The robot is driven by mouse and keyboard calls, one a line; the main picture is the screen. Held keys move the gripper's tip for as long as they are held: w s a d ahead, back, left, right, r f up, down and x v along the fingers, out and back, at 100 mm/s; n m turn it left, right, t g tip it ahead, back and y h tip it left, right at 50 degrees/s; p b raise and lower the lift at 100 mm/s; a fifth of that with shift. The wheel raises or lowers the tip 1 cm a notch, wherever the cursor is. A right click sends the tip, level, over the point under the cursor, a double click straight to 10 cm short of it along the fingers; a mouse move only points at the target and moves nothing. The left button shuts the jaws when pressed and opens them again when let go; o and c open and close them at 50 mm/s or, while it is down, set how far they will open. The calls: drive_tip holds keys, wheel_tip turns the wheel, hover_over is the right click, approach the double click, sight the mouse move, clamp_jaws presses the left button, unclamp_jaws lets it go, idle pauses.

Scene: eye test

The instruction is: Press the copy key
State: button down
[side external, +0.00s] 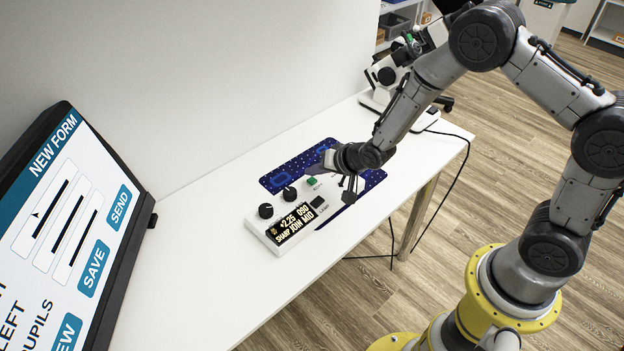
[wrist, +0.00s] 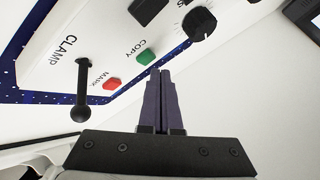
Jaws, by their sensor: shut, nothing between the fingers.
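A white control box (side external: 270,238) sits on the table with a green key on its top (side external: 312,181). In the wrist view this green key (wrist: 146,57) has the label COPY beside it. A red key (wrist: 112,84) labelled MARK is near it; I cannot make it out in the side view. My gripper (wrist: 160,74) is shut and empty, its dark fingertips just beside the green key. Whether they touch it or hover I cannot tell. In the side view my gripper (side external: 324,166) is over the box's far end.
A black lever (wrist: 81,85) labelled CLAMP stands up from the box. Black knobs (side external: 266,210) and a lit display (side external: 292,225) are on the box. A blue patterned mat (side external: 290,165) lies under it. A large screen (side external: 70,220) stands at left, a white instrument (side external: 385,75) behind.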

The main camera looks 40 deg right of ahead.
sight(315, 185)
drive_tip(key=shift+f, duration=0.15)
drive_tip(key=shift+f, duration=0.3)
drive_tip(key=shift+f, duration=0.55)
idle(0.9)
drive_tip(key=shift+r, duration=1)
drive_tip(key=shift+r, duration=2.5)
